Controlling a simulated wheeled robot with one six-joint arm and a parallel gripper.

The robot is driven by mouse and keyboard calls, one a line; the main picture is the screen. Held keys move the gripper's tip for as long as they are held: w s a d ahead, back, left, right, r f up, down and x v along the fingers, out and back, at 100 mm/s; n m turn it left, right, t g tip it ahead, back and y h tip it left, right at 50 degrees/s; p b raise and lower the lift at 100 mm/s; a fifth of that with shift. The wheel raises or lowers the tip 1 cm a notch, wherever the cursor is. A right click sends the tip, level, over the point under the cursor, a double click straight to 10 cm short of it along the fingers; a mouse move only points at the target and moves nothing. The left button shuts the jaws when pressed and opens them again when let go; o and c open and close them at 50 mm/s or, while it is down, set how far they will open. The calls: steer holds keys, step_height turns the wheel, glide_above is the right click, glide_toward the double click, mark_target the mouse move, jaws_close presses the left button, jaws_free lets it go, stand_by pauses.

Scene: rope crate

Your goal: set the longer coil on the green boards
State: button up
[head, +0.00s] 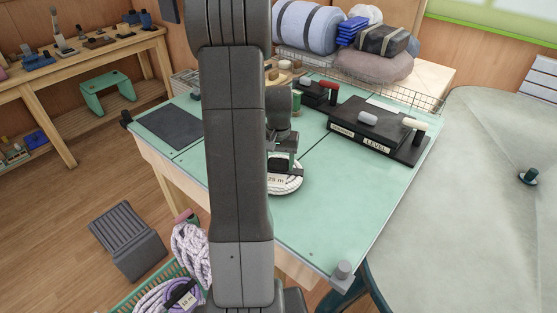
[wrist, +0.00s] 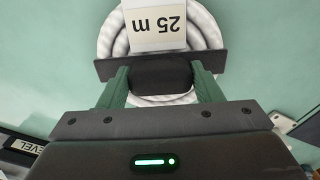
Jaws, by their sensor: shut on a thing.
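A white rope coil (head: 287,186) with a label reading "25 m" is on or just above the green boards (head: 325,205) of the bench, partly hidden behind my arm. In the wrist view the coil (wrist: 105,40) lies flat below my gripper (wrist: 161,72), its label upside down. The green fingers are closed on the dark block at the coil's middle. Whether the coil touches the boards I cannot tell. A smaller-looking coil with a purple band (head: 183,297) lies in the green crate (head: 135,300) at lower left; its label is too small to read surely.
A black box marked "LEVEL" (head: 375,130) with levers stands right of the coil. A dark mat (head: 170,126) lies at the bench's left. The boards are bare between coil and near edge.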

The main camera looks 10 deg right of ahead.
steer(key=shift+f+b, duration=0.35)
steer(key=shift+f, duration=0.05)
stand_by(0.5)
steer(key=o, duration=1.2)
steer(key=shift+o, duration=0.2)
step_height(320, 180, up, 14)
steer(key=shift+f, duration=0.15)
